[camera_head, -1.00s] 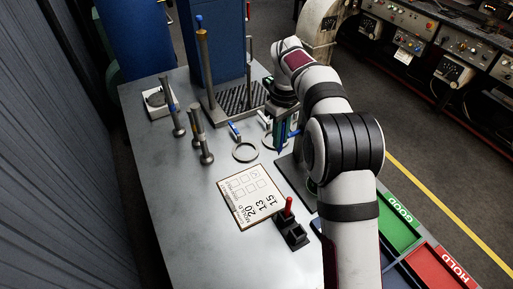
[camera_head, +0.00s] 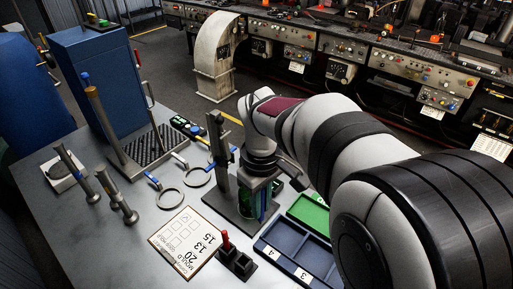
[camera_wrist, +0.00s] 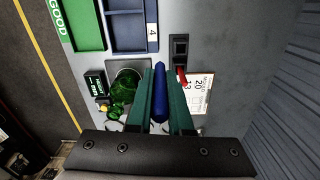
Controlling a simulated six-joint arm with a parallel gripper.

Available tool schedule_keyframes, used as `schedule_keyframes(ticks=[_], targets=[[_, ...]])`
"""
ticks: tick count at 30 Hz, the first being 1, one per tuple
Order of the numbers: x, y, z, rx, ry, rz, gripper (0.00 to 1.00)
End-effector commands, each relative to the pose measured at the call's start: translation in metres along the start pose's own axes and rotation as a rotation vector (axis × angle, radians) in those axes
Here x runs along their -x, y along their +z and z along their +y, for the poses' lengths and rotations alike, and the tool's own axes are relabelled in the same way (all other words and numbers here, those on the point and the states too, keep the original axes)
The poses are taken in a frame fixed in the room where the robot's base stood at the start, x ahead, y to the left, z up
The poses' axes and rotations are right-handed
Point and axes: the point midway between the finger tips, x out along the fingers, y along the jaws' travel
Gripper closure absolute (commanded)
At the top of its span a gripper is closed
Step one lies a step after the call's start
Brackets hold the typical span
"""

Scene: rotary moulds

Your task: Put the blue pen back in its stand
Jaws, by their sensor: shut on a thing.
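My gripper (camera_wrist: 160,72) is shut on the blue pen (camera_wrist: 160,92), which lies between its green fingers in the wrist view. In the head view my gripper (camera_head: 258,205) is low over the right side of the table, behind and to the right of the pen stand. The pen stand (camera_head: 237,263) is a small black block with square wells. A red pen (camera_head: 225,240) stands upright in one well and another well looks empty. The stand also shows in the wrist view (camera_wrist: 180,48), ahead and to the right of the blue pen's end.
A clipboard sheet (camera_head: 183,243) lies beside the stand. A blue compartment tray (camera_head: 268,250) and a green tray (camera_head: 310,213) are to the right. A metal post (camera_head: 216,150) rises close to my gripper. Rings and several upright metal pins are at the left.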

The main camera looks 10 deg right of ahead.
Motion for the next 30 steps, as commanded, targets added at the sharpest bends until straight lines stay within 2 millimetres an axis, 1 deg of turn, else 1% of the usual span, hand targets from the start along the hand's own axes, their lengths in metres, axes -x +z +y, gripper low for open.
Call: schedule_keyframes(ticks=[1, 6, 9, 12, 21, 25, 30], targets=[[-0.011, -0.001, -0.008, 0.087, -0.003, -0.005, 1.00], [-0.044, -0.005, -0.035, 0.418, -0.004, 0.000, 1.00], [-0.059, -0.006, -0.047, 0.565, -0.003, 0.005, 1.00], [-0.068, -0.006, -0.053, 0.644, -0.003, 0.007, 1.00], [-0.099, -0.006, -0.053, 0.652, -0.003, 0.007, 1.00], [-0.104, -0.006, -0.053, 0.650, -0.002, 0.008, 1.00], [-0.104, -0.006, -0.053, 0.649, -0.002, 0.009, 1.00]])
